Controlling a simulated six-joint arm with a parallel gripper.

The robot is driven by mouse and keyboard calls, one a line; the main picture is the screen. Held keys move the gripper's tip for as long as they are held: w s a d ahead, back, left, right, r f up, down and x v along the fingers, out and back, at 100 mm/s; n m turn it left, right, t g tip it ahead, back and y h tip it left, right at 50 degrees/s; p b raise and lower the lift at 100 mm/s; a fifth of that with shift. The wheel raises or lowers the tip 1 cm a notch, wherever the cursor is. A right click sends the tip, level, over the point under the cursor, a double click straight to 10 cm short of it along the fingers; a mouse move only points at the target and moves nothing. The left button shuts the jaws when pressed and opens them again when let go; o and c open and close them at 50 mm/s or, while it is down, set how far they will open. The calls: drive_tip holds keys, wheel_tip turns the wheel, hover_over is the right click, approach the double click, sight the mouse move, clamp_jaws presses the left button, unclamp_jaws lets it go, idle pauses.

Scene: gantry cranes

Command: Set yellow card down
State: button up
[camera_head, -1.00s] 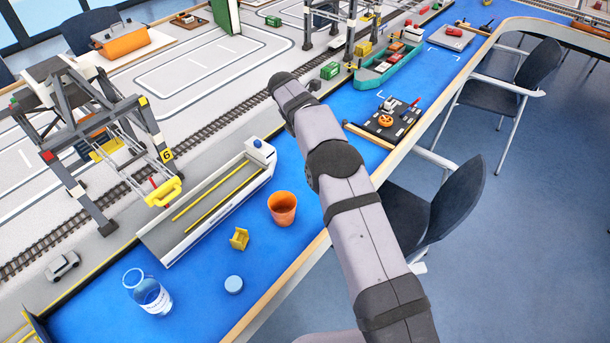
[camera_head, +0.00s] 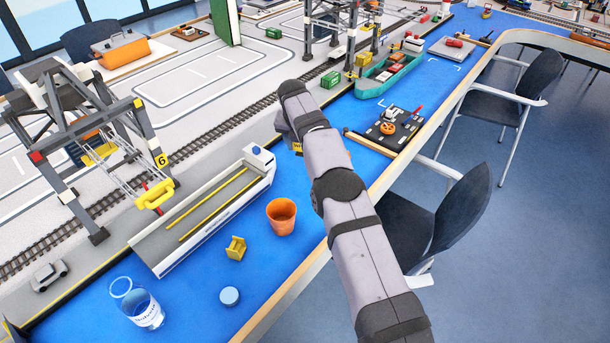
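My arm reaches out over the blue table (camera_head: 190,290), and my wrist (camera_head: 283,124) shows at its far end. My gripper's fingers are hidden behind the arm, so I cannot see whether they hold anything. A small yellow patch (camera_head: 297,147) shows just beside the arm, below the wrist. It is too small and too covered to tell whether it is the yellow card. A small yellow holder-like piece (camera_head: 236,248) stands on the blue surface, left of the orange cup (camera_head: 281,216).
A glass jar (camera_head: 137,304) and a blue disc (camera_head: 229,296) stand in front. A dark board with parts (camera_head: 390,128) and a teal ship (camera_head: 390,74) are right of my arm. The table edge runs diagonally.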

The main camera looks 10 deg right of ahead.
drive_tip(key=shift+f+p, duration=0.45)
drive_tip(key=shift+f, duration=4.3)
drive_tip(key=shift+f, duration=0.1)
drive_tip(key=shift+f, duration=0.15)
drive_tip(key=o, duration=1.1)
drive_tip(key=shift+c, duration=0.2)
drive_tip(key=shift+r, duration=0.35)
drive_tip(key=b+v, duration=0.1)
drive_tip(key=v, duration=1)
drive_tip(key=shift+s+r+b, duration=0.2)
drive_tip(key=shift+r+b, duration=0.15)
